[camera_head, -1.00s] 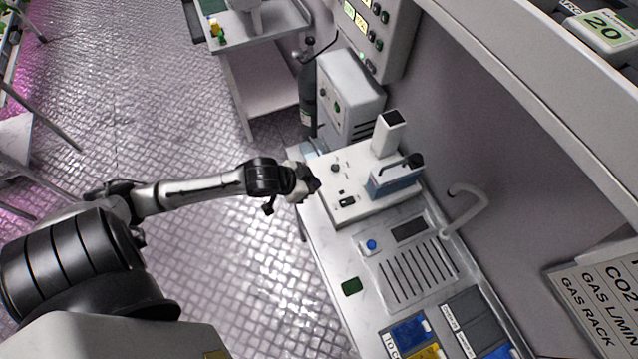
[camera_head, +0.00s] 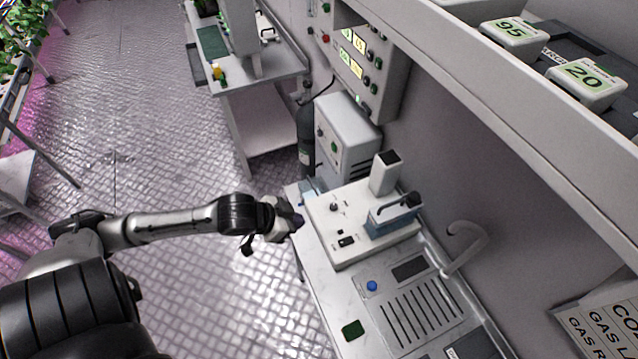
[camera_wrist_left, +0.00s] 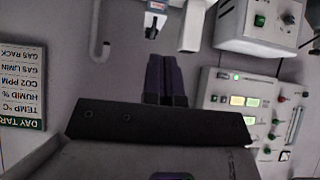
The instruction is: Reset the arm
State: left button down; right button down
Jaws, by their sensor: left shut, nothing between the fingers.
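My left arm comes in from the lower left in the head view and reaches toward the workbench. My left gripper (camera_head: 294,221) is at the bench's left edge, beside the white instrument box (camera_head: 345,240). In the left wrist view the two dark fingers (camera_wrist_left: 166,80) are together with nothing between them. My right gripper is in neither view.
The white box carries a blue-sided device with a handle (camera_head: 393,215) and a white post. A slatted sink panel (camera_head: 415,310) lies in front. A gas cylinder (camera_head: 306,135) and grey cabinet (camera_head: 345,140) stand behind. The floor at left is open.

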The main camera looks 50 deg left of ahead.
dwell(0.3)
pick_arm(q)
jog(key=s+a+f+m+g+y, duration=0.3)
jog(key=s+f+y, duration=0.1)
jog(key=s+y, duration=0.1)
jog(key=s+d+f+n+g+h, duration=0.1)
jog(key=s+d+f+n, duration=0.1)
jog(key=s+d, duration=0.35)
jog(key=s+d+f+n+g+h, duration=0.1)
jog(key=s+d+f+n+h, duration=0.15)
jog(key=d, duration=0.65)
notch_tip(320, 180, up, 12)
jog(key=p, duration=1.2)
jog(key=shift+r+y+p, duration=0.25)
jog(key=shift+y+p, duration=0.1)
jog(key=shift+p, duration=0.05)
jog(key=shift+s, duration=0.1)
